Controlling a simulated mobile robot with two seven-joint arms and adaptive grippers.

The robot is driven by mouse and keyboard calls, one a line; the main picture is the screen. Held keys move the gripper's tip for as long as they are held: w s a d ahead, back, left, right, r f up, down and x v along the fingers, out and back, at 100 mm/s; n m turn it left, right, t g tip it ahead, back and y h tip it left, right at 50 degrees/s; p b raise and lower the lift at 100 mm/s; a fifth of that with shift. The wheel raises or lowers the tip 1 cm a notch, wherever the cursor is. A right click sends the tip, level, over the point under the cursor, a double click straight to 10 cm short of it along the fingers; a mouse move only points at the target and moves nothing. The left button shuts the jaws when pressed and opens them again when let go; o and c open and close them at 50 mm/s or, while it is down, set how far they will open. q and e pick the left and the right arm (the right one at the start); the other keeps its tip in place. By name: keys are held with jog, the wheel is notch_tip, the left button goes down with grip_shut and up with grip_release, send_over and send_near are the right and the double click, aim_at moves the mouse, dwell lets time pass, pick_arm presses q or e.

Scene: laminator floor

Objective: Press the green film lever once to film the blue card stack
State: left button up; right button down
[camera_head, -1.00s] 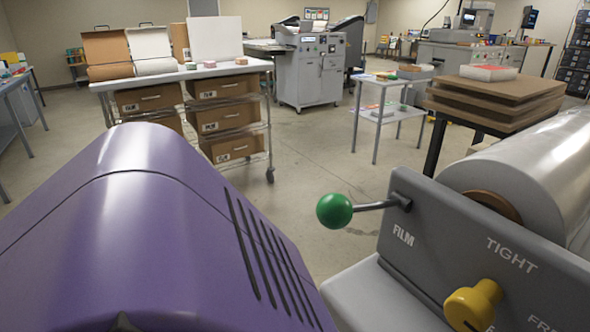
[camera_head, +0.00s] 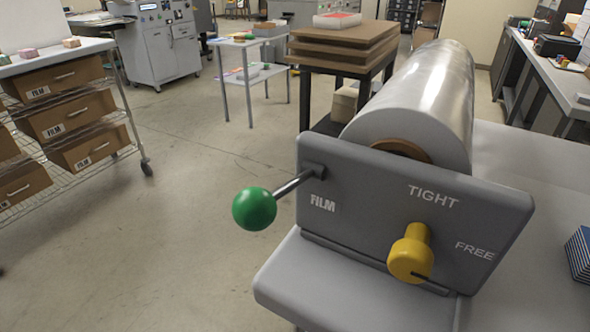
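The green film lever (camera_head: 254,208) is a green ball on a dark rod that sticks out to the left from the grey panel (camera_head: 330,240) of the laminator, beside the word FILM. A blue stack of cards (camera_head: 579,254) is partly visible at the right edge, on the light grey table. Neither of my grippers shows, so I cannot see whether they are open or shut.
A yellow knob (camera_head: 411,255) sits on the panel between TIGHT and FREE. A large film roll (camera_head: 420,100) lies behind the panel. A cart with FILM boxes (camera_head: 70,117) stands at the left. The floor (camera_head: 190,220) left of the lever is clear.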

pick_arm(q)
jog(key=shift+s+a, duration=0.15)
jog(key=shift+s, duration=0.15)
